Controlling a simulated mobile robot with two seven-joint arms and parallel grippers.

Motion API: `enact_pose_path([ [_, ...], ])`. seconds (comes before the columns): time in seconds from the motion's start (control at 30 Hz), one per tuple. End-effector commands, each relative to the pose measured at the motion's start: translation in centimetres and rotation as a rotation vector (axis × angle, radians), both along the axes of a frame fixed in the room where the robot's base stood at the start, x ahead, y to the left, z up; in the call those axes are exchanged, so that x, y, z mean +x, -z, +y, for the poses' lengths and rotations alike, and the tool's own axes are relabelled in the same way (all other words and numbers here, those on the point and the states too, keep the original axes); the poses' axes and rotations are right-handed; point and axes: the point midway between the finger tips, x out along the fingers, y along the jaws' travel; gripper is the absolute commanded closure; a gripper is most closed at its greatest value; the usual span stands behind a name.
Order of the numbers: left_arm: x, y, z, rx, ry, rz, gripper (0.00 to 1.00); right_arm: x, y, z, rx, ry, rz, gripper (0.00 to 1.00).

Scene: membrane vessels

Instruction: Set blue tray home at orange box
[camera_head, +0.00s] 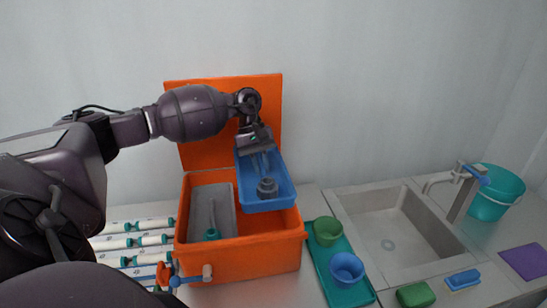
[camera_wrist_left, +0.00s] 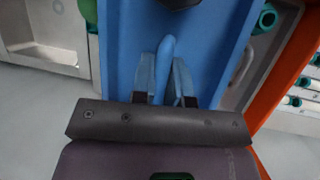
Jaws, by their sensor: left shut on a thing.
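The blue tray (camera_head: 284,190) is over the right part of the open orange box (camera_head: 240,262), with a grey round part (camera_head: 267,188) in it. My left gripper (camera_head: 262,160) reaches down at the tray's far end and is shut on it. In the left wrist view the fingers (camera_wrist_left: 165,85) close around a blue upright handle of the tray (camera_wrist_left: 125,40). Whether the tray rests on the box or hangs just above it I cannot tell. My right gripper is not in view.
A grey tray (camera_head: 196,212) with a teal-handled tool sits in the box's left part. White tubes (camera_head: 125,241) lie to the left. A teal tray (camera_head: 328,268) with green and blue cups, a sink (camera_head: 400,235) and a teal bucket (camera_head: 497,195) are to the right.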

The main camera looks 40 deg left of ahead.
Motion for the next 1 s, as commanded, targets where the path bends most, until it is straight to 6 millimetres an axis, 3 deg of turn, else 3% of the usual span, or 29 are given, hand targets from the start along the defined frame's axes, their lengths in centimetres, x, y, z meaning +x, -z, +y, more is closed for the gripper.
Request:
enact_pose_path([
  [0.4, 0.0, 0.5, 0.0, 0.0, 0.0, 0.0, 1.0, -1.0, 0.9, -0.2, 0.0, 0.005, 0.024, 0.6],
  [1.0, 0.0, 3.3, 0.0, 0.0, 0.0, 0.0, 1.0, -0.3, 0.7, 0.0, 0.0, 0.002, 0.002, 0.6],
])
